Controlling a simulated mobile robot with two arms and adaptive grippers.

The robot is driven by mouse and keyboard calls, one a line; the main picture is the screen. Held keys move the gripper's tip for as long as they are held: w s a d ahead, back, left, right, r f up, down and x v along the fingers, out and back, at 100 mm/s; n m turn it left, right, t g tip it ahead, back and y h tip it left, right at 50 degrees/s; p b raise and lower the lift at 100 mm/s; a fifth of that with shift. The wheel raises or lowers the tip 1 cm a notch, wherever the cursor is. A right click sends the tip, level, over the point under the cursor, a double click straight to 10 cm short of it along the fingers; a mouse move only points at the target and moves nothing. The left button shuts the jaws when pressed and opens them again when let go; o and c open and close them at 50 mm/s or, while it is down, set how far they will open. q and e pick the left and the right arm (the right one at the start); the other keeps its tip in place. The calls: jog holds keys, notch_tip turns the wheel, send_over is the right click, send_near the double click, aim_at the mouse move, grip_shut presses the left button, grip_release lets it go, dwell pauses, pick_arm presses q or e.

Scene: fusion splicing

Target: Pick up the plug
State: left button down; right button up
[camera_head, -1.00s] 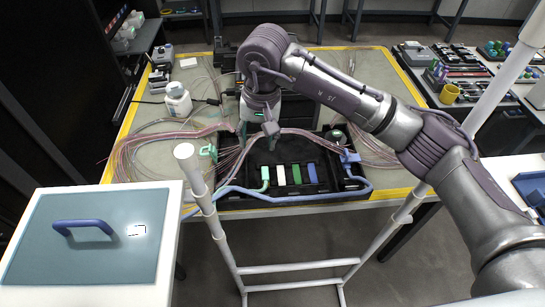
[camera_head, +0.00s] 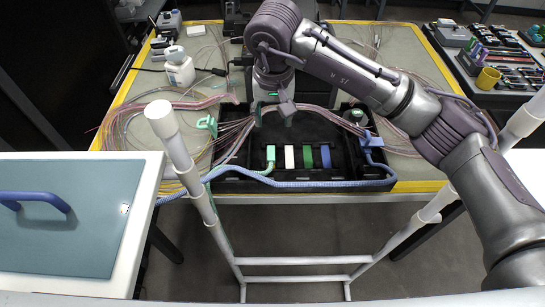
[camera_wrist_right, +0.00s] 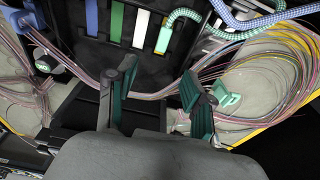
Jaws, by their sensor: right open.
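A light-green plug (camera_head: 270,154) on a green cable sits at the left of a row of coloured pieces in the black tray (camera_head: 330,186). It also shows in the right wrist view (camera_wrist_right: 164,38). Beside it are a white piece (camera_head: 290,157), a green piece (camera_head: 308,157) and a blue piece (camera_head: 326,157). A blue connector (camera_head: 371,140) is at the tray's right side. My right gripper (camera_head: 273,112) is open and empty over the tray's back part, behind the row. Its two dark-green fingers show apart in the right wrist view (camera_wrist_right: 158,75). My left gripper is not in view.
Thin fibre bundles (camera_head: 310,109) run across the tray's back, near the fingers. A blue cable (camera_head: 290,184) runs along the tray's front. A light-green clip (camera_head: 207,123) is at the left. A white tube frame (camera_head: 185,165) stands before the table.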

jog(key=p, duration=0.1)
send_over(271, 152)
jog(key=f, duration=0.8)
jog(key=shift+s+d+f, duration=0.2)
jog(key=shift+s+d, duration=0.05)
jog(key=shift+s, duration=0.1)
jog(key=f, duration=0.2)
jog(key=f+p, duration=0.1)
jog(key=f, duration=0.1)
jog(key=shift+w+a+f, duration=0.1)
jog(key=shift+a, duration=0.15)
jog(key=shift+w+f, duration=0.1)
jog(key=shift+f, duration=0.4)
grip_shut()
